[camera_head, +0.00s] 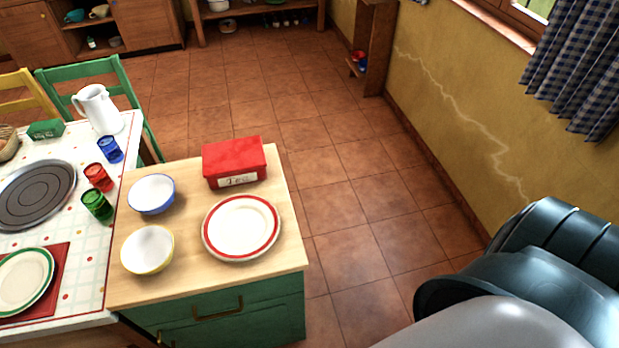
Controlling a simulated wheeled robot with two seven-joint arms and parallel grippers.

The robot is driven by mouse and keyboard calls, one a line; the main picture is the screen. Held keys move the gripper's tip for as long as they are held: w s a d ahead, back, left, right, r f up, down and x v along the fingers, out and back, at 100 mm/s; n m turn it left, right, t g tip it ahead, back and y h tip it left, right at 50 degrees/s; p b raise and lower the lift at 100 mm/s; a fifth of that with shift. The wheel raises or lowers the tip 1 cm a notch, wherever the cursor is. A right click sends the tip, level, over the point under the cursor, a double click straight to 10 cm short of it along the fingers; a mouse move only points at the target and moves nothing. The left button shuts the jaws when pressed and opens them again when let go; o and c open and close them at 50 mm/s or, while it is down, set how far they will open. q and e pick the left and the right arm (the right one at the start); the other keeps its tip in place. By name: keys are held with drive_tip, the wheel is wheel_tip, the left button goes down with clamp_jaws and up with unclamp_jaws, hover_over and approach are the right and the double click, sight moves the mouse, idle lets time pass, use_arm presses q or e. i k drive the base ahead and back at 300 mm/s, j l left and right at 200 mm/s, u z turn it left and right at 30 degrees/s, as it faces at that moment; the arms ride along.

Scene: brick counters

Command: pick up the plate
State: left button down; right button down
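A white plate with a red rim (241,228) lies flat on the wooden top of a green cabinet (205,282), near its right edge. Another plate, white with a green rim (22,281), lies on a red mat on the table at the lower left. A dark and grey part of my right arm fills the lower right corner, well to the right of the cabinet. Neither of my grippers shows in the head view.
A red tin (234,162) stands right behind the red-rimmed plate. A blue-rimmed bowl (152,194) and a yellow-rimmed bowl (147,250) sit to its left. The table (75,245) adjoins on the left, with glasses and a white pitcher (97,109). Tiled floor to the right is clear.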

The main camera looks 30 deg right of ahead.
sight(240, 227)
drive_tip(key=k+l, duration=0.1)
drive_tip(key=l, duration=0.4)
drive_tip(key=k+l, duration=0.1)
drive_tip(key=l, duration=0.4)
drive_tip(key=k+l, duration=0.15)
drive_tip(key=l, duration=0.35)
drive_tip(key=k+l, duration=0.1)
drive_tip(key=l, duration=0.4)
